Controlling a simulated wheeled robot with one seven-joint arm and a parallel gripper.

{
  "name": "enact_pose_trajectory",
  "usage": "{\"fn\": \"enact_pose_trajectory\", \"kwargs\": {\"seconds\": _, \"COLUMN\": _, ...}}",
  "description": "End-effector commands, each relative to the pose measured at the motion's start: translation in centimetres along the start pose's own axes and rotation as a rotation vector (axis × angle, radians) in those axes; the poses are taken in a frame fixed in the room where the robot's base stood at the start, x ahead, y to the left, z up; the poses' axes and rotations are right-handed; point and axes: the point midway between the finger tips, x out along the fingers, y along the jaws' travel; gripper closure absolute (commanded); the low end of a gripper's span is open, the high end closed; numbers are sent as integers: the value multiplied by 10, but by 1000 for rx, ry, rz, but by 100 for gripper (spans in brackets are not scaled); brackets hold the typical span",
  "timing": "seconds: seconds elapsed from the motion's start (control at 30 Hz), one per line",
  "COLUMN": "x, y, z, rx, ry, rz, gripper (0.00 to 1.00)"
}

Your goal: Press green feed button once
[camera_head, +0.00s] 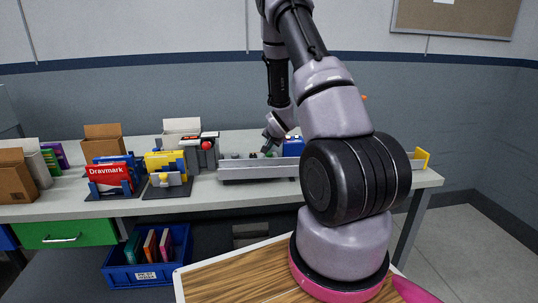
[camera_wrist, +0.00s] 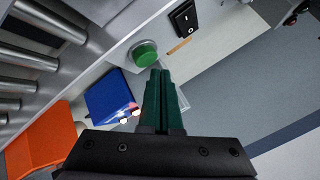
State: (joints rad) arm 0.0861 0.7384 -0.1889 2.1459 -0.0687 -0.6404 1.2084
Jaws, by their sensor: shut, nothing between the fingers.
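The green feed button (camera_wrist: 145,54) is a round domed button on a pale panel in the wrist view. My gripper (camera_wrist: 161,72) is shut and empty, with its dark green fingers together. The fingertips appear at the lower right edge of the button; I cannot tell whether they touch it. In the head view my gripper (camera_head: 267,150) is small and partly hidden near the back of the roller conveyor (camera_head: 258,172), and the button cannot be made out clearly there.
A black rocker switch (camera_wrist: 184,18) sits beside the button. A blue box (camera_wrist: 110,97) and an orange piece (camera_wrist: 45,140) lie near the rollers. On the table stand a red button (camera_head: 207,145), a red Dravmark box (camera_head: 108,173) and a yellow box (camera_head: 165,162).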

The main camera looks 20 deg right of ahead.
Motion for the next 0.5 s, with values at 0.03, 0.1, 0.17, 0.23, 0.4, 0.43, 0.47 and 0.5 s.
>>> {"fn": "enact_pose_trajectory", "kwargs": {"seconds": 0.03, "x": 0, "y": 0, "z": 0, "rx": 0, "ry": 0, "rz": 0, "gripper": 100}}
{"fn": "enact_pose_trajectory", "kwargs": {"seconds": 0.1, "x": 0, "y": 0, "z": 0, "rx": 0, "ry": 0, "rz": 0, "gripper": 100}}
{"fn": "enact_pose_trajectory", "kwargs": {"seconds": 0.17, "x": 0, "y": 0, "z": 0, "rx": 0, "ry": 0, "rz": 0, "gripper": 100}}
{"fn": "enact_pose_trajectory", "kwargs": {"seconds": 0.23, "x": -2, "y": -2, "z": -2, "rx": 1, "ry": 1, "rz": -1, "gripper": 100}}
{"fn": "enact_pose_trajectory", "kwargs": {"seconds": 0.4, "x": -14, "y": -10, "z": -11, "rx": 2, "ry": 3, "rz": -1, "gripper": 100}}
{"fn": "enact_pose_trajectory", "kwargs": {"seconds": 0.43, "x": -16, "y": -12, "z": -13, "rx": 1, "ry": 2, "rz": -1, "gripper": 100}}
{"fn": "enact_pose_trajectory", "kwargs": {"seconds": 0.47, "x": -18, "y": -13, "z": -14, "rx": 1, "ry": 2, "rz": -1, "gripper": 100}}
{"fn": "enact_pose_trajectory", "kwargs": {"seconds": 0.5, "x": -21, "y": -16, "z": -16, "rx": 1, "ry": 2, "rz": -2, "gripper": 100}}
